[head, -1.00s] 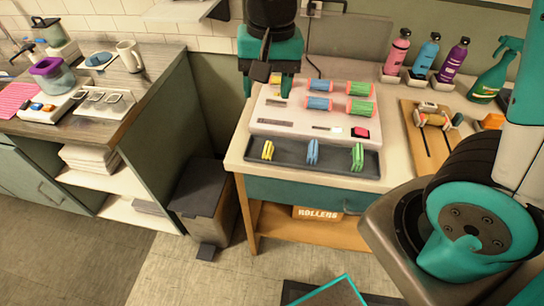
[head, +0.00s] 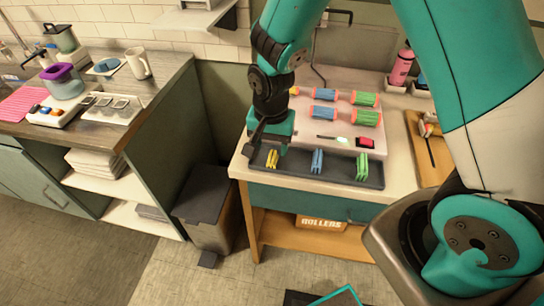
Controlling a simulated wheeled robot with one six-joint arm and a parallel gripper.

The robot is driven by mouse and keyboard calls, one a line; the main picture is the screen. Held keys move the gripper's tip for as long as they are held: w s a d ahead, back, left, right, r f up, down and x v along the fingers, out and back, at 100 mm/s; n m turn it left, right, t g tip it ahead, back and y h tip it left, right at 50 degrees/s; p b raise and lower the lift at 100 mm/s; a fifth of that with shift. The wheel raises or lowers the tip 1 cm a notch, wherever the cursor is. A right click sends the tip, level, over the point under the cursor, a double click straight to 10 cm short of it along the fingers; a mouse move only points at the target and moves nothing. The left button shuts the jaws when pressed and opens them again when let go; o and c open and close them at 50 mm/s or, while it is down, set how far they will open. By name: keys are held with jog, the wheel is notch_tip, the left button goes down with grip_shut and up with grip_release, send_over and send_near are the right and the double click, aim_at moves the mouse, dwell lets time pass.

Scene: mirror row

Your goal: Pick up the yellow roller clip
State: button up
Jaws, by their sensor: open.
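The yellow roller clip (head: 272,160) stands in the left part of a dark grey tray (head: 336,180) along the front of the table. A blue clip (head: 317,161) and a green clip (head: 362,167) stand in the same tray to its right. My gripper (head: 268,150) hangs over the left end of the tray, at or just above the yellow clip. The jaws are open. I cannot tell whether the fingers are around the clip or only beside it.
Behind the tray is a white board with blue rollers (head: 325,94), green rollers (head: 367,117) and a red button (head: 365,142). A pink bottle (head: 402,66) stands at the back right. A grey bin (head: 205,205) is on the floor left of the table.

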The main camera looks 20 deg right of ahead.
aim_at(272, 155)
jog(key=f, duration=0.4)
jog(key=shift+w+d+f+p, duration=0.15)
jog(key=shift+d+f+p, duration=0.1)
jog(key=shift+p, duration=0.15)
jog(key=shift+c, duration=0.2)
jog(key=c, duration=0.9)
jog(key=shift+c, duration=0.2)
jog(key=shift+r, duration=0.2)
